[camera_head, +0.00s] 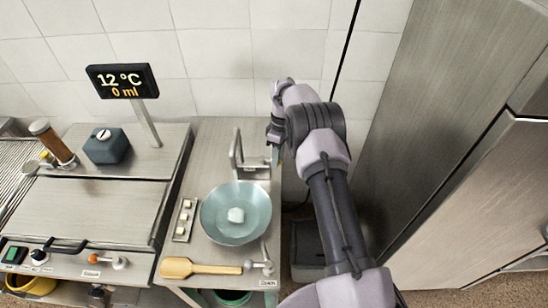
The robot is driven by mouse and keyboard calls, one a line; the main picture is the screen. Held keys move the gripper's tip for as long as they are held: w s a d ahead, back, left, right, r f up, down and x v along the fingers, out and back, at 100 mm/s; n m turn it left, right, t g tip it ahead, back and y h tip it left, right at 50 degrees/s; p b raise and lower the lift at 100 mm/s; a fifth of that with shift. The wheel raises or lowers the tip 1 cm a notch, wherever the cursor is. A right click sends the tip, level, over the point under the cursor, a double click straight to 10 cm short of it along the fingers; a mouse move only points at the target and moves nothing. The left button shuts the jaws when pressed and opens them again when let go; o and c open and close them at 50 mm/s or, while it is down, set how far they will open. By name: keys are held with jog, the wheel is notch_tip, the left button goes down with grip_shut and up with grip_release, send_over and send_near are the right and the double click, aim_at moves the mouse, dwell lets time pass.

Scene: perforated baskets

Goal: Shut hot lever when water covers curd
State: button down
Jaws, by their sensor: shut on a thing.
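A pale blue-green bowl (220,226) stands on the steel counter below a grey tap (236,160). A white lump of curd (236,215) lies in the bowl, its top bare, and I see no water over it. The display (122,81) reads 12 °C and 0 ml. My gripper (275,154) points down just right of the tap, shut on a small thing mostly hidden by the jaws. I cannot make out whether that is the hot lever. A small lever (262,266) stands at the counter's front edge.
A wooden paddle (190,267) lies in front of the bowl, and a small tray of pale cubes (185,219) lies left of it. A dark blue block (107,146) sits on the left unit. An orange-knobbed lever (105,260) is on that unit's front. A tall steel cabinet (440,120) stands at right.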

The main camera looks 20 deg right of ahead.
jog(key=shift+w+d+n, duration=0.2)
jog(key=shift+w+n, duration=0.3)
jog(key=shift+n, duration=0.6)
jog(key=c, duration=1.1)
grip_release()
jog(key=shift+c, duration=0.2)
jog(key=shift+r, duration=0.1)
